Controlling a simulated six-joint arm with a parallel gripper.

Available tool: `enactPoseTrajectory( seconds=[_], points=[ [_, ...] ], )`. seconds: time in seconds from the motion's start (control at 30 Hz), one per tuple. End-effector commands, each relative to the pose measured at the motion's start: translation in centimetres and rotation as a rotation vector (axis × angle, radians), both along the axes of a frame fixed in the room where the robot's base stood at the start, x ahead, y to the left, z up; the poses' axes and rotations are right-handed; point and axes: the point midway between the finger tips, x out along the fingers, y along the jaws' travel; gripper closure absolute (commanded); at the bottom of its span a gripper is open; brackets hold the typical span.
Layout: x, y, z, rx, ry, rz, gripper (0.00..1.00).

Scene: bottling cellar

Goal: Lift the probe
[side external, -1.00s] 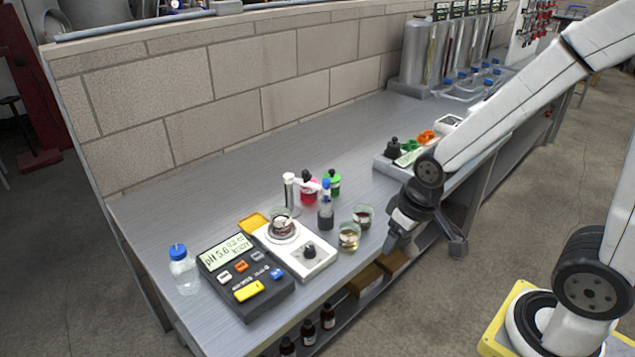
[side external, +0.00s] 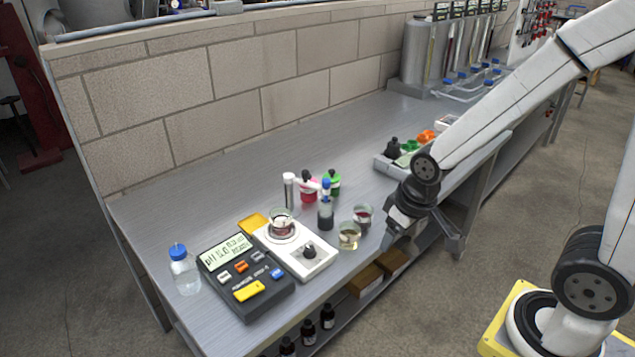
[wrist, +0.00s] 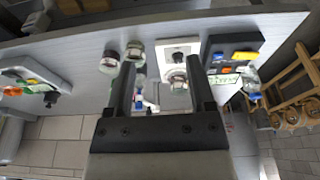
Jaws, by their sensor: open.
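The probe (side external: 326,204) has a blue cap and stands upright in a dark holder, beside a white arm on a post (side external: 289,190). In the wrist view, a small blue and white shape between the fingers may be the probe, too small to be sure. My gripper (side external: 426,242) is open and empty at the bench's front edge, to the right of the probe and apart from it. Its two fingers also show wide apart in the wrist view (wrist: 161,64). The pH meter (side external: 245,277) lies to the left, with the stirrer (side external: 310,262) carrying a beaker (side external: 283,229).
Two small beakers of liquid (side external: 348,236) (side external: 363,217) stand between the probe and my gripper. Red (side external: 308,190) and green-capped (side external: 333,184) bottles stand behind the probe. A clear bottle (side external: 184,270) is at far left. A tray (side external: 385,163) lies at right.

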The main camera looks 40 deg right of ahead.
Motion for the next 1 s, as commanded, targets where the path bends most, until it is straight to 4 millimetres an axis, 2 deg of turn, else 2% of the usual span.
enactPoseTrajectory(
  seconds=[0.27, 0.6, 1.0],
  points=[
    [4.5, -0.7, 0.9, -0.015, 0.028, 0.049, 0.3],
    [12.5, -2.7, 2.1, -0.037, 0.086, 0.153, 0.3],
    [20.7, -5.6, 2.8, -0.051, 0.155, 0.281, 0.3]
  ],
)
